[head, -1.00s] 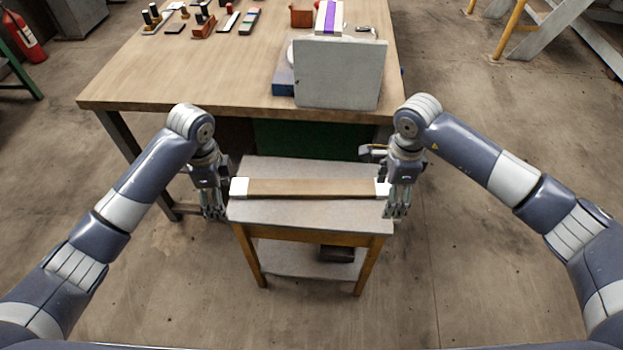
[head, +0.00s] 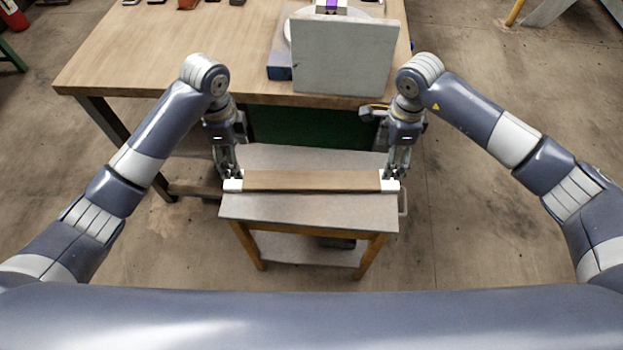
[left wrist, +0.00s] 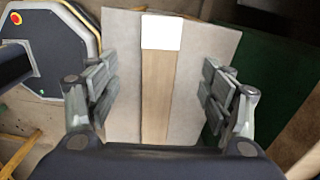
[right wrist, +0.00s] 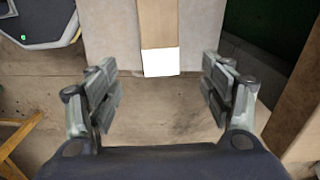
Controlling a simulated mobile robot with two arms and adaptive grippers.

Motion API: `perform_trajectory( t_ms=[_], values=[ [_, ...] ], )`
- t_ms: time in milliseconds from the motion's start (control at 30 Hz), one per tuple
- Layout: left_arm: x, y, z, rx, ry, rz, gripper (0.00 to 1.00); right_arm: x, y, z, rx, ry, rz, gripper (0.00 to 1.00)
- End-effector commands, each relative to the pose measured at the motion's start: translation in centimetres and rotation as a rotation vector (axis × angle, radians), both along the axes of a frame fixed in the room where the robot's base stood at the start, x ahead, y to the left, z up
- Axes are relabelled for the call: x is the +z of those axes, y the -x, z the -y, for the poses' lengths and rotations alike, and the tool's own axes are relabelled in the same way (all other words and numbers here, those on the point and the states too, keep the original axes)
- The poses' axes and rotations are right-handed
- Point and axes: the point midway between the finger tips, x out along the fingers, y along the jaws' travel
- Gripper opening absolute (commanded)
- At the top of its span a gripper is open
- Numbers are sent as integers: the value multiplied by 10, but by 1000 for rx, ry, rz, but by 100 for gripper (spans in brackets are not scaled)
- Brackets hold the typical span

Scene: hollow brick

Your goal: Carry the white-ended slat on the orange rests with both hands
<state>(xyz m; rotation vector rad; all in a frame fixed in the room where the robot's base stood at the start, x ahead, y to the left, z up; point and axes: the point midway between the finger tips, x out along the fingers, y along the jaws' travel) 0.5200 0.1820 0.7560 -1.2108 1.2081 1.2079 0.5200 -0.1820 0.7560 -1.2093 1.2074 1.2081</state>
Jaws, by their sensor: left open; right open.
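The slat (head: 312,181) is brown wood with a white left end (head: 232,185) and a white right end (head: 389,185). It lies lengthwise across the small grey-topped table (head: 310,212). No orange rests can be made out. My left gripper (head: 229,168) is open at the left end; in the left wrist view its spread fingers (left wrist: 160,100) stand either side of the slat (left wrist: 156,90). My right gripper (head: 397,167) is open at the right end. In the right wrist view, the white end (right wrist: 160,62) lies just ahead of its open fingers (right wrist: 160,85).
A wooden workbench (head: 160,60) stands behind the small table, with a grey upright panel (head: 343,58) near its front edge. A green panel (head: 300,128) is under the bench. The floor (head: 480,220) right of the small table is clear.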

Motion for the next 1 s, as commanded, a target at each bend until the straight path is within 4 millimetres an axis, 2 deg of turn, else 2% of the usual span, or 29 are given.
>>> perform_trajectory(
  t_ms=[300,500,700,1000],
  values=[
    [-55,2,0,0,-1,-5,73,-56,2,0,-1,1,-5,73],
    [-85,1,0,0,-1,-4,73,-85,1,0,-2,0,-3,73],
    [-100,1,0,0,0,-3,73,-100,1,0,0,1,-1,73],
    [-101,1,0,-1,0,-1,73,-101,0,0,0,1,-1,73]
  ],
)
